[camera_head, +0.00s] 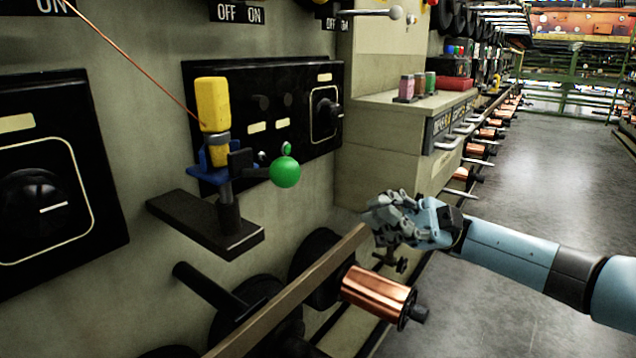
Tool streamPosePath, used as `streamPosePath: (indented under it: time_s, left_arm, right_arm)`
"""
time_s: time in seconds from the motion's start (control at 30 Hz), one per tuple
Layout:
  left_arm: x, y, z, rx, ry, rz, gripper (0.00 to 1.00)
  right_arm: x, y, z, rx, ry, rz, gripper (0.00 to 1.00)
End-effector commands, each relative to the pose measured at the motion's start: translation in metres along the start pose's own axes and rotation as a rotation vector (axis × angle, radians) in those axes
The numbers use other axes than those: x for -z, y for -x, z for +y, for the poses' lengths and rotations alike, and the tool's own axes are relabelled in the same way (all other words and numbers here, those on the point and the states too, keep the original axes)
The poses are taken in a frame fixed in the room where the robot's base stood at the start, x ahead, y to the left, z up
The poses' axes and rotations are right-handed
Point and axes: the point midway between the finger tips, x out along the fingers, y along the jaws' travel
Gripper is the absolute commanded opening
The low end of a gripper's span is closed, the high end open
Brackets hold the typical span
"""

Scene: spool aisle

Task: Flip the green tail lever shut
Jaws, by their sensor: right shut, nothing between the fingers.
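The green tail lever shows as a green ball knob (285,171) on a short dark arm beside a yellow upright block (212,104). The block sits on a blue bracket (209,172) above a dark shelf (205,224) on the machine wall. A thin orange wire runs from the upper left to the block. My right gripper (385,222) is shut and empty, to the right of and below the green knob, clearly apart from it. It is above and right of the copper spool (375,292). My left gripper is not in view.
A long brown bar (300,288) runs below the shelf, in front of dark round wheels. Black panels with dials (325,113) are on the wall behind. A ledge with small coloured spools (405,88) stands right. The grey aisle floor (545,180) is open.

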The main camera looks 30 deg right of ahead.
Motion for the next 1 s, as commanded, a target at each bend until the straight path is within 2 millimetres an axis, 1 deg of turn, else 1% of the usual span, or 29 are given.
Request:
streamPosePath:
  time_s: [0.03, 0.3, 0.4, 0.5, 0.6, 0.7, 1.0]
  left_arm:
    - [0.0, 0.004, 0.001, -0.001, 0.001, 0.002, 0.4]
    - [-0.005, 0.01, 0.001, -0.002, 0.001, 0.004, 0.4]
    - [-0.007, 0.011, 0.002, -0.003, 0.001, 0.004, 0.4]
    - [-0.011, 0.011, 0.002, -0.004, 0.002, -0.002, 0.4]
    - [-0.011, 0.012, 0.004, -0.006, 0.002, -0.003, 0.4]
    - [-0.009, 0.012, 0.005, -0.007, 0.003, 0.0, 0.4]
    - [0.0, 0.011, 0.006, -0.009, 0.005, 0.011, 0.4]
  right_arm:
    - [0.002, -0.012, 0.001, 0.001, 0.002, 0.005, 0.0]
    - [0.002, -0.07, 0.001, 0.0, 0.003, 0.005, 0.0]
    - [0.001, -0.087, 0.001, -0.001, 0.003, 0.004, 0.0]
    - [0.001, -0.101, 0.001, -0.001, 0.001, 0.003, 0.0]
    - [0.0, -0.109, 0.0, 0.0, 0.001, 0.001, 0.0]
    - [0.0, -0.114, 0.0, 0.0, 0.001, 0.001, 0.0]
    - [0.0, -0.115, 0.0, 0.0, 0.0, 0.0, 0.0]
